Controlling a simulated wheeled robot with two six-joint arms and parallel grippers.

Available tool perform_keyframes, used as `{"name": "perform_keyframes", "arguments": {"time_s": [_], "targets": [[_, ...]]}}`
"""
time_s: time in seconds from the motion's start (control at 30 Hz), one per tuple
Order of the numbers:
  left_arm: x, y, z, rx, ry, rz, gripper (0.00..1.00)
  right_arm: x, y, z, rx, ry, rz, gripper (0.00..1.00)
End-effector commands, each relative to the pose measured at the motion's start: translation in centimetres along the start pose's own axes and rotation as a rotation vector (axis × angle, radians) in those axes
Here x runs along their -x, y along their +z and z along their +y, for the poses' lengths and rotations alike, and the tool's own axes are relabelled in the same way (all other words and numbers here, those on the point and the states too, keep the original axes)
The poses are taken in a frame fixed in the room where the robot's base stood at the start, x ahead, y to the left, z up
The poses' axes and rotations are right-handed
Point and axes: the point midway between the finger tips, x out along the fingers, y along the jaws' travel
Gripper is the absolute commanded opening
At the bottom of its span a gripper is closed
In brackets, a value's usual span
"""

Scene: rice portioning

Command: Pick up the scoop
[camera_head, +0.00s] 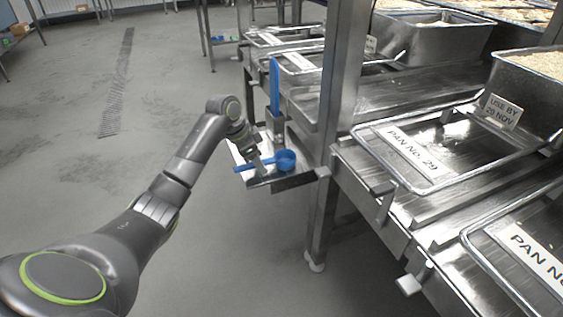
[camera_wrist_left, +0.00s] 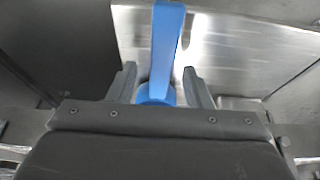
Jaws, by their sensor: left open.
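A blue scoop (camera_head: 286,160) lies on a small metal shelf (camera_head: 290,183) fixed beside the rack post, with its round cup to the right and its handle pointing left. My left gripper (camera_head: 257,167) is low over the handle, and its fingers are small and hard to make out there. In the left wrist view, the open fingers (camera_wrist_left: 160,83) stand on either side of a blue part of the scoop (camera_wrist_left: 165,45), with visible gaps. The lower end of the blue part is hidden behind my gripper body. My right gripper is not in view.
A tall blue-handled tool (camera_head: 275,85) stands upright in a metal holder just behind the scoop. A steel post (camera_head: 338,90) rises close to the shelf. Metal racks with trays (camera_head: 440,150) fill the right side. The floor (camera_head: 70,150) at left is clear.

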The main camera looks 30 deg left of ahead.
Motion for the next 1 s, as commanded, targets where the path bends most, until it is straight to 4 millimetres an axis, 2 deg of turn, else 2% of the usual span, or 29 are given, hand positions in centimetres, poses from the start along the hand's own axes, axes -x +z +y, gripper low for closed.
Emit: {"name": "perform_keyframes", "arguments": {"time_s": [0.73,1.0], "targets": [[-0.35,0.15,0.02,0.000,0.000,0.000,0.45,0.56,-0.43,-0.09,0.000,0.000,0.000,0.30],[-0.33,0.14,0.01,0.000,0.000,0.000,0.10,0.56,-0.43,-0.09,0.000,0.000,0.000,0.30]]}}
